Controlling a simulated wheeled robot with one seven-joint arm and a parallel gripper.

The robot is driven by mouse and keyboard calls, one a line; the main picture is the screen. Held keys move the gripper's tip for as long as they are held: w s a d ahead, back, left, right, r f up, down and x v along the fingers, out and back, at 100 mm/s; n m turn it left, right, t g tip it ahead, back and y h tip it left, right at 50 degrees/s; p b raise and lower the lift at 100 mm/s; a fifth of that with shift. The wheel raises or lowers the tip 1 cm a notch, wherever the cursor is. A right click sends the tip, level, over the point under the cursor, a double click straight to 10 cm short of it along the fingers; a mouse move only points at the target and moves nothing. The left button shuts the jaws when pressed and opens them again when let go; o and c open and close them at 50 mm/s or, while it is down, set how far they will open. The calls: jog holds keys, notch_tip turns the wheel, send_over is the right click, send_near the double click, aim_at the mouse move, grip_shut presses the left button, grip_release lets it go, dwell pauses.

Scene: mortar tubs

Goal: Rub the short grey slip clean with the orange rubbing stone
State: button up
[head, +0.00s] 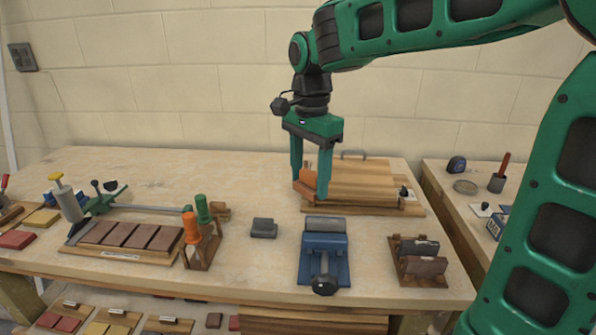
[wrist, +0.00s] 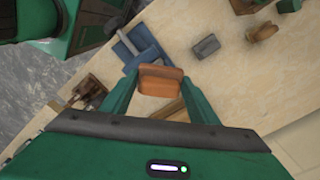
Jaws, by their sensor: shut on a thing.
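My gripper (head: 309,187) is shut on the orange rubbing stone (head: 304,181), held over the front left corner of a wooden board. The wrist view shows the stone (wrist: 160,80) between both fingers. A small grey block (head: 263,228), which looks like the short grey slip, lies loose on the bench, left of a blue vise (head: 325,258). It also shows in the wrist view (wrist: 206,45). A longer grey piece (head: 325,224) sits along the top of the vise; I cannot tell if it is a jaw or a clamped slip.
The wooden board (head: 375,180) with a handle lies behind the vise. A small rack (head: 420,270) with a grey and a brown piece stands right of it. Orange- and green-handled tools (head: 198,235) stand left of the grey block.

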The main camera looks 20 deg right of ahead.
jog(key=shift+w+a, duration=0.15)
jog(key=shift+f, duration=0.15)
